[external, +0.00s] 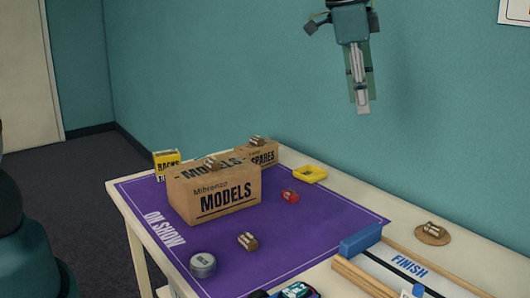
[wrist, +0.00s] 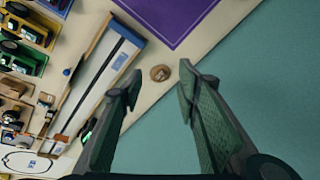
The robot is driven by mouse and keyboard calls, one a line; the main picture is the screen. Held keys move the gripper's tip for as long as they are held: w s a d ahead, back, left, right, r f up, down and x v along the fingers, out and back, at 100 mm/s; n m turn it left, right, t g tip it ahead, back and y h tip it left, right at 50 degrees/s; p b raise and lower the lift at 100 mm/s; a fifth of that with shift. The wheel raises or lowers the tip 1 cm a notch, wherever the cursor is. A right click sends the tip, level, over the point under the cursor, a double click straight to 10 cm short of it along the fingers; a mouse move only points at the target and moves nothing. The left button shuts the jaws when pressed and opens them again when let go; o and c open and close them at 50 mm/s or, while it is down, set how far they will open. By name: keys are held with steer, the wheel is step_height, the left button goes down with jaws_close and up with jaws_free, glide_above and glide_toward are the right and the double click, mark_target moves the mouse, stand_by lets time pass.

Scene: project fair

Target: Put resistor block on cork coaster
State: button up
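Several similar small brown blocks with pale tops are in the external view. One block (external: 248,240) lies on the purple mat, one (external: 212,163) on the large MODELS box, and one (external: 257,141) on the SPARES box. The round cork coaster (external: 418,235) is at the right, with another such block (external: 432,228) on it. The coaster also shows in the wrist view (wrist: 153,74). I cannot tell the blocks' exact markings. My gripper (external: 363,112) is high above the table near the wall. In the wrist view its fingers (wrist: 158,82) are apart with nothing between them.
The MODELS box (external: 228,195) stands on the purple mat (external: 330,222). A yellow tray (external: 310,174), red item (external: 290,196), grey tin (external: 203,265) and yellow box (external: 166,163) are around it. A track with a blue block (external: 361,240) lies left of the coaster.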

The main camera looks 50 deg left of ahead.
steer(key=s+a+r+n+t, duration=0.1)
steer(key=s+a+r+n, duration=0.15)
steer(key=s, duration=0.65)
steer(key=s+a+r+n+t, duration=0.1)
steer(key=s+a+n, duration=0.25)
steer(key=s, duration=0.55)
steer(key=s+a+f+n+t, duration=0.1)
steer(key=s+a+f+n, duration=0.1)
steer(key=s, duration=0.5)
steer(key=s+a+f+n+t, duration=0.1)
steer(key=s+a+f+n, duration=0.1)
steer(key=s+f, duration=0.2)
steer(key=s, duration=0.3)
steer(key=shift+s, duration=0.4)
